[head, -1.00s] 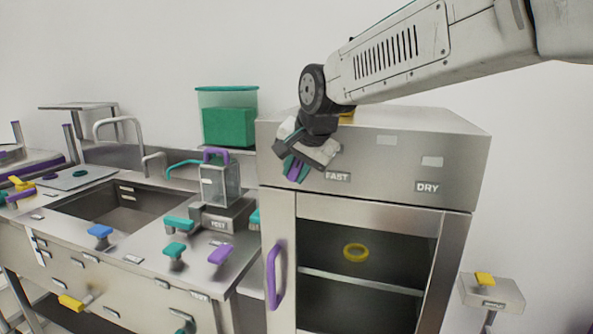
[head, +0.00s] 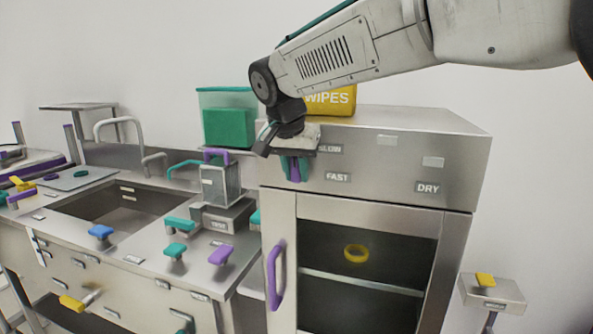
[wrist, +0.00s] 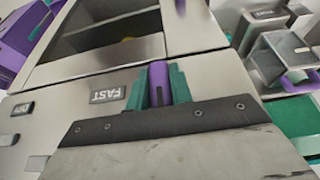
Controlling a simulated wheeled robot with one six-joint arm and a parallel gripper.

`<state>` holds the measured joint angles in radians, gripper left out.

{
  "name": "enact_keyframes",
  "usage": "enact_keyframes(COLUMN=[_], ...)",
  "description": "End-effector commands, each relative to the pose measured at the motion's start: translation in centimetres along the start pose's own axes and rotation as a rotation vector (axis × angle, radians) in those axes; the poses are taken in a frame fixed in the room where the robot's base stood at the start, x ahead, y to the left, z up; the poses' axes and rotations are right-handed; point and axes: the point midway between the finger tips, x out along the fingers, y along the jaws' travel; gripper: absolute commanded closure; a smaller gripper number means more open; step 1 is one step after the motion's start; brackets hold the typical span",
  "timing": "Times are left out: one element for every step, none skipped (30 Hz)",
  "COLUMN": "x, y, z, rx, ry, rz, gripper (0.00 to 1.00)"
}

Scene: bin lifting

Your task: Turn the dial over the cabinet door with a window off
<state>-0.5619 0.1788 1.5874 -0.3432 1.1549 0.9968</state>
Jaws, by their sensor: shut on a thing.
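The purple dial (head: 295,174) sits on the steel panel above the cabinet door with a window (head: 353,289). My gripper (head: 295,167) is shut on this dial, one teal finger on each side. In the wrist view the purple dial (wrist: 158,80) stands between the teal fingers of my gripper (wrist: 160,88). The dial's grip looks close to upright in the head view. A FAST label (head: 338,178) lies right of it, with a partly covered SLOW label (head: 329,149) above. The dial's base is hidden by the fingers.
A DRY label (head: 428,187) is farther right on the panel. A yellow WIPES box (head: 332,98) and a green bin (head: 228,128) stand behind my gripper. The door has a purple handle (head: 275,275). A sink counter (head: 185,245) with several coloured handles lies left.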

Motion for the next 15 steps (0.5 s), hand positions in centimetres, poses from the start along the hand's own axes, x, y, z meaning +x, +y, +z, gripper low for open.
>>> enact_keyframes(x=[-0.02,-0.02,-0.01,-0.01,-0.01,-0.01,-0.01,0.0,0.0,0.0,0.0,0.0,0.0,0.01,0.01], y=[0.01,0.01,0.01,0.01,0.01,0.01,0.01,0.01,0.01,0.01,0.01,0.01,0.02,0.02,0.02], z=[0.02,0.02,0.02,0.02,0.03,0.03,0.03,0.03,0.04,0.03,0.03,0.03,0.03,0.02,0.02], rx=[-0.001,-0.001,-0.001,-0.001,-0.001,-0.001,-0.001,-0.001,-0.001,-0.001,-0.001,-0.001,-0.001,-0.001,0.0], ry=[0.0,0.0,0.0,-0.001,-0.001,-0.001,-0.001,-0.001,-0.001,-0.001,-0.001,-0.001,-0.001,-0.001,-0.001], rz=[0.001,0.001,0.001,0.001,0.001,0.001,0.001,0.001,0.001,0.0,0.0,0.0,0.0,0.0,0.0], gripper=[1.0,1.0,1.0,1.0,1.0,1.0,1.0,1.0,0.67,0.59,0.56,0.56,0.56,0.56,0.56])
